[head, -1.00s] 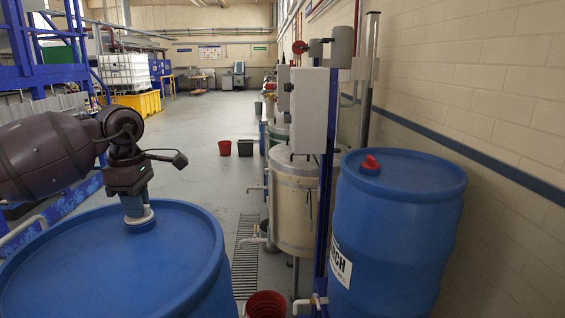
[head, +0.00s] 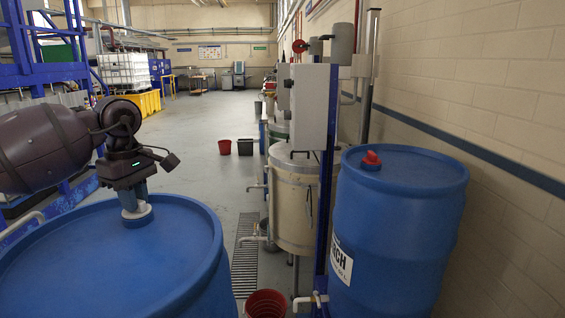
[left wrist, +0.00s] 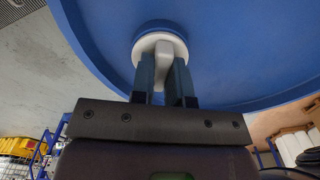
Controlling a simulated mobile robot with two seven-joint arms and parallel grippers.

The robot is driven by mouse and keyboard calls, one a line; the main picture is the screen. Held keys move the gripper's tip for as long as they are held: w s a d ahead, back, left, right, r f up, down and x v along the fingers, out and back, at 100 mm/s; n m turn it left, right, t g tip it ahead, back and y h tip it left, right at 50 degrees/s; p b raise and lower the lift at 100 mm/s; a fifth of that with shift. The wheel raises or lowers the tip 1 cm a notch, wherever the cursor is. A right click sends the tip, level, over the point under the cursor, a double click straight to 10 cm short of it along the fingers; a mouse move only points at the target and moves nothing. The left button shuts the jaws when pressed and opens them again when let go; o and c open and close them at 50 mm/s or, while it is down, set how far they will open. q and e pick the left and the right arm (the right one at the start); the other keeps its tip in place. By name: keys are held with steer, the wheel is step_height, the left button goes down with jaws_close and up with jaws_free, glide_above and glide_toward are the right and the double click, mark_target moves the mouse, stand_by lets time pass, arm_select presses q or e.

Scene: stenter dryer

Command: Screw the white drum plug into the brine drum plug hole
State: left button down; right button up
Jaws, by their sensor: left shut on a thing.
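The white drum plug (head: 137,212) sits at the plug hole on top of the near blue drum (head: 60,262), close to its far rim. My left gripper (head: 133,203) points down from above and is shut on the plug's raised grip. The left wrist view shows the white plug (left wrist: 151,45) with both fingers (left wrist: 161,75) on either side of its grip bar. The plug hole is hidden under the plug, with a blue collar showing around it. I cannot tell how deep the plug sits. My right gripper is not in view.
A second blue drum (head: 400,220) with a red plug (head: 371,159) stands at the right by the wall. A cream vat (head: 296,205) and a grey control box (head: 312,105) stand between. A red bucket (head: 266,304) is on the floor.

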arm_select(q)
steer(key=shift+f+m, duration=0.1)
steer(key=shift+m, duration=0.4)
steer(key=m+b, duration=0.1)
steer(key=m, duration=0.1)
steer(key=shift+m, duration=0.3)
steer(key=shift+m+b, duration=0.45)
steer(key=shift+m, duration=0.65)
steer(key=shift+f+m+b, duration=0.1)
steer(key=shift+m+b, duration=0.5)
steer(key=shift+m, duration=0.4)
steer(key=shift+m+b, duration=0.45)
steer(key=shift+m, duration=0.75)
